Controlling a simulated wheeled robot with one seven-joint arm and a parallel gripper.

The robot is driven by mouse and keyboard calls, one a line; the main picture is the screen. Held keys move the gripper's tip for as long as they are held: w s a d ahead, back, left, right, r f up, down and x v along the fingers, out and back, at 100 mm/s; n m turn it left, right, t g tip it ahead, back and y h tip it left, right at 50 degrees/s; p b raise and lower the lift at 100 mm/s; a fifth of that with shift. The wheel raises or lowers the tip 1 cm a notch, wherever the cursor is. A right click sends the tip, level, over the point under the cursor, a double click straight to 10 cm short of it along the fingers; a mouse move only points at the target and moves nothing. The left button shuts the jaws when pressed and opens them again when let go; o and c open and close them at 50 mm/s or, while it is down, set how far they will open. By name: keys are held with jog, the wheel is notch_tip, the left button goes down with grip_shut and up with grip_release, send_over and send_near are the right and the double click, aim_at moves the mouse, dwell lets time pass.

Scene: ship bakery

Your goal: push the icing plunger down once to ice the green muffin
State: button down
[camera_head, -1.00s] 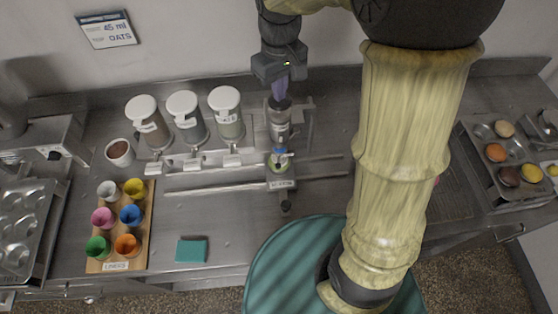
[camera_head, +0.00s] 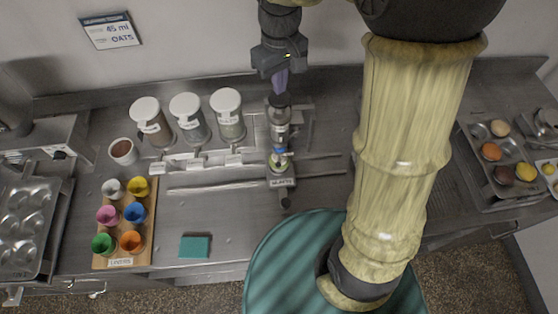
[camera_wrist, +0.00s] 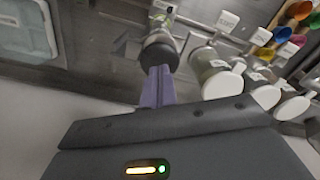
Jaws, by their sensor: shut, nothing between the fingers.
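The icing dispenser (camera_head: 280,133) is a clear upright cylinder on the counter, with a dark round plunger knob (camera_head: 280,101) on top. The knob also shows in the wrist view (camera_wrist: 160,52). My gripper (camera_head: 280,92) is shut and empty, with its purple fingers (camera_wrist: 158,86) pointing down at the knob. The fingertips are at or very near the knob; I cannot tell whether they press on it. A small muffin (camera_head: 279,161) sits under the nozzle at the labelled holder; it is mostly hidden, and its colour and icing are unclear.
Three white-lidded jars (camera_head: 186,117) stand left of the dispenser. A wooden rack (camera_head: 146,232) holds several coloured cups. A teal block (camera_head: 194,247) lies at the counter front. A muffin tray (camera_head: 482,180) is on the right, an empty one (camera_head: 50,237) far left. Rails cross the middle.

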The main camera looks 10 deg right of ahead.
dwell(0.3)
notch_tip(320, 180, up, 6)
jog(key=p, duration=0.5)
dwell(0.7)
jog(key=s+d+f+m+t+b, duration=0.1)
jog(key=s+d+f+m+b, duration=0.1)
jog(key=f, duration=0.4)
jog(key=s+d+f+m+b, duration=0.2)
jog(key=s+d+f+b, duration=0.2)
jog(key=s+f+b, duration=0.1)
jog(key=s+d+f+m+t+b, duration=0.1)
jog(key=s+d+f+m+b, duration=0.1)
jog(key=f+b, duration=0.3)
notch_tip(320, 180, down, 4)
jog(key=shift+s+d+r+t, duration=0.1)
jog(key=shift+s+d+t, duration=0.2)
jog(key=shift+s+d, duration=0.35)
jog(key=shift+a, duration=0.1)
dwell(3.6)
